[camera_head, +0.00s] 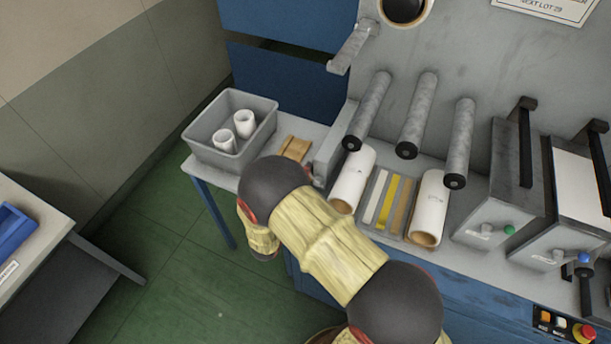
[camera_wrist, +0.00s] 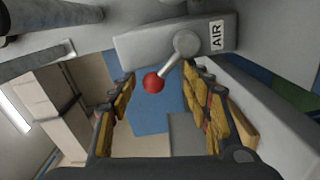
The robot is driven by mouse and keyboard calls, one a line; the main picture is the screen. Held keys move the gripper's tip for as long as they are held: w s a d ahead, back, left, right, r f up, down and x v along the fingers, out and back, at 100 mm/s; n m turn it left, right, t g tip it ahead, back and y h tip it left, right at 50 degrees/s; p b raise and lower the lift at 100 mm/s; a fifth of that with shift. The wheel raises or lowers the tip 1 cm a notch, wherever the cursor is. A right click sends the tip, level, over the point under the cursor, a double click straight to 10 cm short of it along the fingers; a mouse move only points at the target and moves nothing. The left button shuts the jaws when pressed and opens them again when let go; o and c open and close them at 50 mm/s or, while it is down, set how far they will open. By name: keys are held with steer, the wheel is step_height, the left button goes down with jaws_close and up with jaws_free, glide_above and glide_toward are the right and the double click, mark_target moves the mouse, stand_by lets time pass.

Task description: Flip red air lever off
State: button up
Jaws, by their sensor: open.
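The red air lever (camera_wrist: 154,83) shows in the wrist view as a red ball on a short metal arm. The arm comes from a round pivot on a grey housing (camera_wrist: 147,45) labelled "AIR". My gripper (camera_wrist: 158,112) is open, with one yellow-padded finger on each side of the picture and the red ball between and a little beyond them. I cannot tell whether either finger touches the ball.
A grey bin (camera_head: 202,146) with two white cores stands on the side table at left. Three grey rollers (camera_head: 416,115) stick out above white rolls (camera_head: 430,207). Levers with green and blue knobs (camera_head: 509,229) and a red stop button (camera_head: 583,333) are at right.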

steer(key=v, duration=1.2)
stand_by(0.3)
